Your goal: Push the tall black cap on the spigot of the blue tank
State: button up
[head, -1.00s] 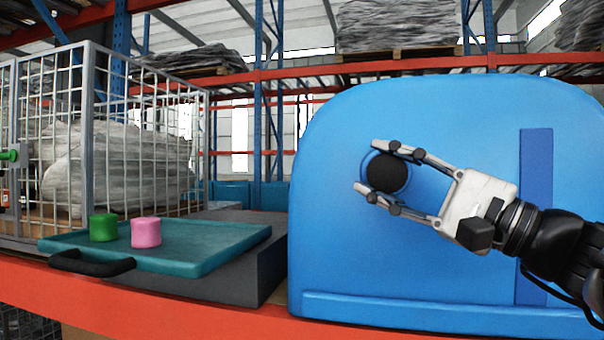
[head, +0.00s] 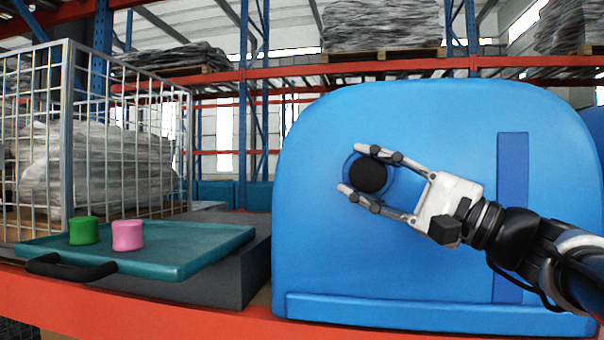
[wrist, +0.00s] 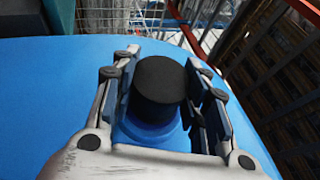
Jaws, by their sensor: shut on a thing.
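The blue tank (head: 420,245) fills the right half of the head view. The tall black cap (head: 369,175) is at the round blue spigot (head: 391,186) on its front face. My gripper (head: 350,168) is shut on the cap, one finger above it and one below. In the wrist view the cap (wrist: 160,80) stands between the two fingers, with the blue spigot collar (wrist: 150,134) directly beneath it. The cap looks upright and lined up over the spigot. Whether it is fully seated cannot be told, as its lower edge is partly hidden.
A teal tray (head: 190,250) with a black handle holds a green cap (head: 84,230) and a pink cap (head: 128,235) at the left. A wire cage (head: 68,140) stands behind it. An orange shelf beam (head: 150,312) runs along the front.

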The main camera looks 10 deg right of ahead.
jog(key=o, duration=0.6)
jog(key=shift+w+d, duration=0.1)
jog(key=shift+w, duration=0.05)
jog(key=o, duration=0.3)
jog(key=shift+w+f, duration=0.1)
jog(key=shift+w, duration=0.2)
jog(key=shift+o, duration=1.3)
jog(key=shift+s, duration=0.25)
jog(key=shift+w, duration=0.1)
jog(key=o, duration=0.4)
jog(key=shift+c, duration=0.2)
jog(key=b+v, duration=0.3)
jog(key=v, duration=0.5)
jog(key=shift+d+b, duration=0.15)
jog(key=shift+b, duration=0.2)
